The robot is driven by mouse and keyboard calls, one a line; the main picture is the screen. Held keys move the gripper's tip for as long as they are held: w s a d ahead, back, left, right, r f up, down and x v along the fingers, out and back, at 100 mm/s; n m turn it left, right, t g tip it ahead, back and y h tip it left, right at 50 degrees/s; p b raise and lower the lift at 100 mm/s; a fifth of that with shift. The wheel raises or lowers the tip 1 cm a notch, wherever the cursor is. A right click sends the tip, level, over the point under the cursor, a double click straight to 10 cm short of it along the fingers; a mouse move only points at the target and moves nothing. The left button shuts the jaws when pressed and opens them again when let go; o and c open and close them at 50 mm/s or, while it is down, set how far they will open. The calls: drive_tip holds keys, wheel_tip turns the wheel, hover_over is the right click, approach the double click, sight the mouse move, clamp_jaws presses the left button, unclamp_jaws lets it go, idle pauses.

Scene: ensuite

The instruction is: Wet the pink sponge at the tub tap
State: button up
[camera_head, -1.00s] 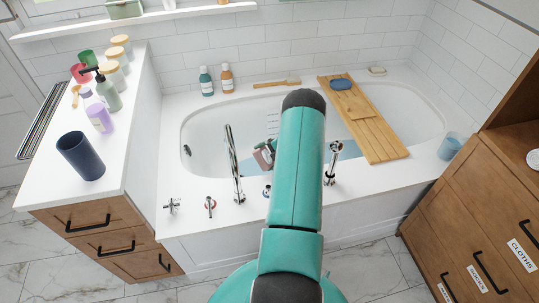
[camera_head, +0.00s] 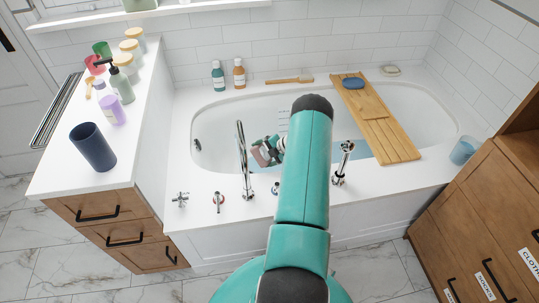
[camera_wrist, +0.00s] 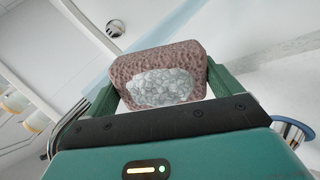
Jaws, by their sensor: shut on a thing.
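The pink sponge (camera_wrist: 185,60) is a brownish-pink porous block with a pale grey, foamy-looking patch on the side facing the wrist camera. My gripper (camera_wrist: 160,80) is shut on it, one green finger at each side. In the head view the sponge (camera_head: 264,155) and my gripper (camera_head: 274,147) show over the tub basin, partly hidden behind my teal arm. The tub tap (camera_head: 243,160) is a tall curved chrome spout on the front rim, just left of the sponge in the picture. I cannot tell whether water runs from it.
The white tub (camera_head: 200,118) holds bluish water at the right. A wooden board (camera_head: 378,125) with a blue item spans it. Another chrome fitting (camera_head: 342,163) stands right of my arm. Two bottles (camera_head: 228,76) stand on the back rim. A counter (camera_head: 60,170) is at left.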

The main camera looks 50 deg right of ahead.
drive_tip(key=w+a+f, duration=0.1)
drive_tip(key=w+a, duration=0.2)
drive_tip(key=w, duration=0.4)
drive_tip(key=shift+f, duration=0.3)
drive_tip(key=shift+s+d, duration=0.1)
idle(0.6)
drive_tip(key=shift+s+d, duration=0.1)
drive_tip(key=shift+d, duration=0.3)
